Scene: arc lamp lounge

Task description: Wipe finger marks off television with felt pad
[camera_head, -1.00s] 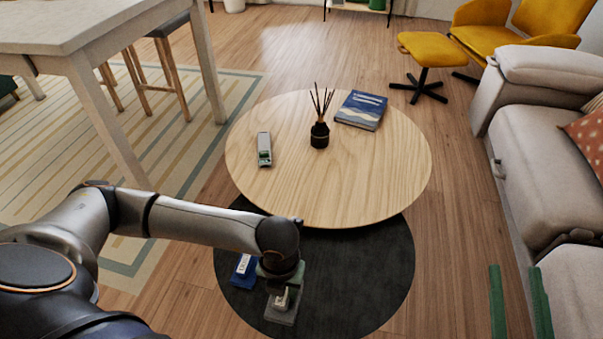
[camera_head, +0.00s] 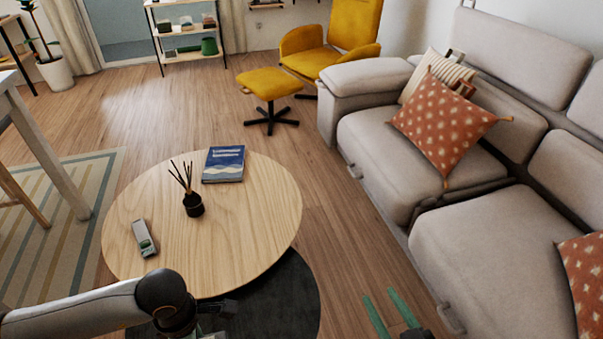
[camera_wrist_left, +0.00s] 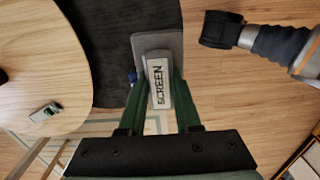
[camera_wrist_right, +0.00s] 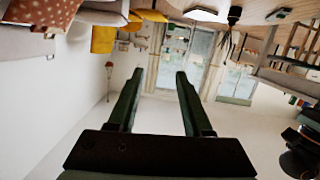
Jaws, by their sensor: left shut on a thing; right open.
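The felt pad (camera_wrist_left: 173,44) is grey, with a pale handle block lettered "SCREEN" (camera_wrist_left: 159,82), in the left wrist view. My left gripper (camera_wrist_left: 160,88) is shut on this block, with a green finger on each side. In the head view, the left hand is at the bottom edge and the pad is mostly hidden or cut off. My right gripper (camera_head: 391,308) is open and empty, in front of the sofa; its two fingers stand apart in the right wrist view (camera_wrist_right: 160,85). I make out no television in these views.
A round wooden table (camera_head: 240,225) carries a remote-like device (camera_head: 144,238), a reed diffuser (camera_head: 193,204) and a blue book (camera_head: 224,163). A dark round surface (camera_head: 297,300) lies lower. The sofa (camera_head: 480,250) is at right. Floor (camera_head: 325,225) is clear between.

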